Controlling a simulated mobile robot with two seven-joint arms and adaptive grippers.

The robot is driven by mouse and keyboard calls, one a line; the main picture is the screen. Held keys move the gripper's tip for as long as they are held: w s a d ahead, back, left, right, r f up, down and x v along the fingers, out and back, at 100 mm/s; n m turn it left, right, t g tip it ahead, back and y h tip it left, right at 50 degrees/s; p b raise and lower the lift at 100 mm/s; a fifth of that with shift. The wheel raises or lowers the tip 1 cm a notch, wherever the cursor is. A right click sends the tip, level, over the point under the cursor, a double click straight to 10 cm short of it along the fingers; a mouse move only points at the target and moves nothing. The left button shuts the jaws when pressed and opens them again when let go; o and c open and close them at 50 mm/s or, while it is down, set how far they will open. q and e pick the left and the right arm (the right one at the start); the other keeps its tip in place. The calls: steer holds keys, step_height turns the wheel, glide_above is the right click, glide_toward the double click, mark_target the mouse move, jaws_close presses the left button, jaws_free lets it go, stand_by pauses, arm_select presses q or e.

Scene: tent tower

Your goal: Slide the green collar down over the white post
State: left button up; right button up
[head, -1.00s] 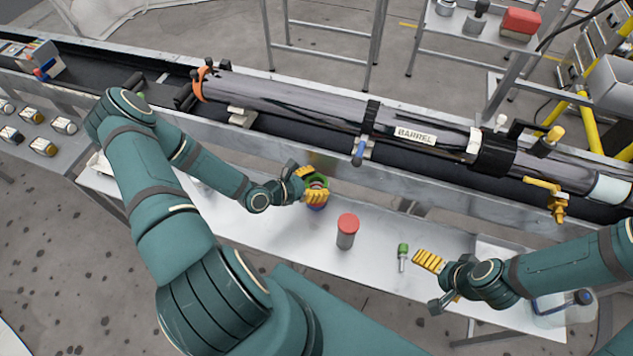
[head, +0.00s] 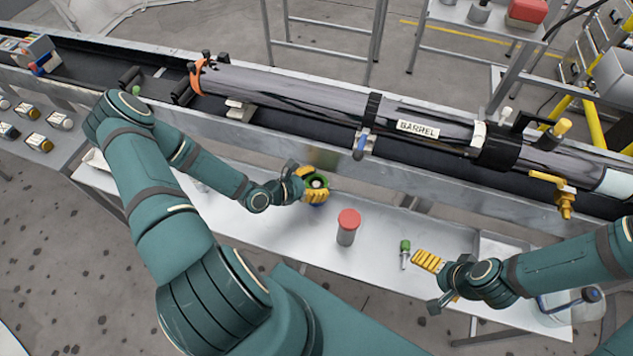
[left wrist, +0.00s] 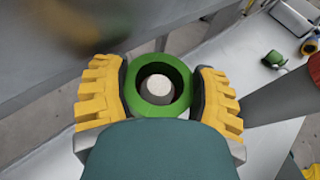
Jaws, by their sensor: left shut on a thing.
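My left gripper (head: 315,187) is shut on the green collar (left wrist: 158,67), with a yellow ribbed finger on each side of the ring in the left wrist view. The collar also shows in the head view (head: 324,180). The round pale top of the white post (left wrist: 159,86) shows inside the collar's hole, roughly centred. I cannot tell how far down the post the collar sits; the lower post is hidden. My right gripper (head: 440,276) hangs over the bench's right part, its finger gap unclear.
A grey cylinder with a red cap (head: 348,227) stands on the metal bench (head: 270,237), right of my left gripper. A small green-headed tool (head: 405,252) lies near my right gripper. The long barrel (head: 300,97) lies behind on the rail.

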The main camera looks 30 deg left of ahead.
arm_select(q)
steer(key=shift+f, duration=0.2)
steer(key=o, duration=1.3)
steer(key=shift+o, duration=0.2)
steer(key=v, duration=1.2)
